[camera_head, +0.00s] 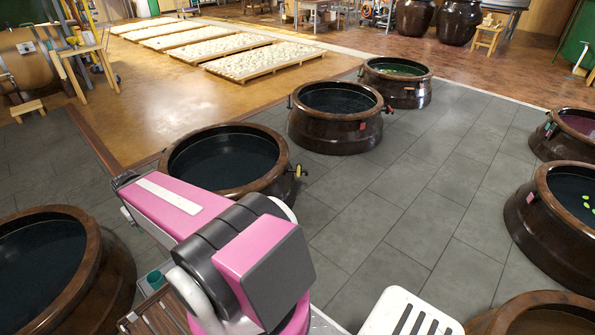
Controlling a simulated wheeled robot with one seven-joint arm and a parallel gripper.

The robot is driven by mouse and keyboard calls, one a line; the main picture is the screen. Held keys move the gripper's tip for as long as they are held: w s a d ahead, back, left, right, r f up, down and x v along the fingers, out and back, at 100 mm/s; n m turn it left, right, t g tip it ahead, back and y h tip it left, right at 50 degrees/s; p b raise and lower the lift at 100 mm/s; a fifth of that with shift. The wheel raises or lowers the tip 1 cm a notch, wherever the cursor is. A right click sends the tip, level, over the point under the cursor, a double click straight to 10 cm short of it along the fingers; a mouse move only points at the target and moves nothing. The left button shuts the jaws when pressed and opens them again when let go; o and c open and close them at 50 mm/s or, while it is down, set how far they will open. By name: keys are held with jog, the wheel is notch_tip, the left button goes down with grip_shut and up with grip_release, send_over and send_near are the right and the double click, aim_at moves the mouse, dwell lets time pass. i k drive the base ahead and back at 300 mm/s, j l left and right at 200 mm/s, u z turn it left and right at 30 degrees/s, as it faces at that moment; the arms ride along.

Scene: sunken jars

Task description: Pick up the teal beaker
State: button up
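A small teal beaker (155,279) shows low at the left, beside my pink arm. It appears to stand on or by a slatted wooden surface (157,318), and its lower part is hard to make out. My pink and grey arm reaches from the bottom centre toward the upper left, passing just right of and above the beaker in the picture. My gripper's fingers do not show; the far end of the arm hides them or they point away.
Large brown jars with dark liquid stand around: one behind my arm (272,143), one at left (88,262), others at right (555,225) and behind (335,135). A white slatted piece (385,315) is at bottom centre. Grey tiled floor (430,190) is clear between the jars.

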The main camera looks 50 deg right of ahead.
aim_at(155, 278)
jog(key=j+z, duration=0.1)
jog(key=j, duration=0.55)
jog(key=j+z, duration=0.1)
jog(key=j, duration=0.5)
jog(key=j+z, duration=0.1)
jog(key=j, duration=0.55)
jog(key=k+j+z, duration=0.1)
jog(key=j, duration=0.5)
jog(key=k+j+z, duration=0.1)
jog(key=j, duration=0.55)
jog(key=k+j, duration=0.15)
jog(key=j, duration=0.45)
jog(key=k+j+z, duration=0.15)
jog(key=j, duration=0.45)
jog(key=k+j+z, duration=0.1)
jog(key=j, duration=0.55)
jog(key=k+j+z, duration=0.1)
jog(key=i+l, duration=0.25)
jog(key=l, duration=0.1)
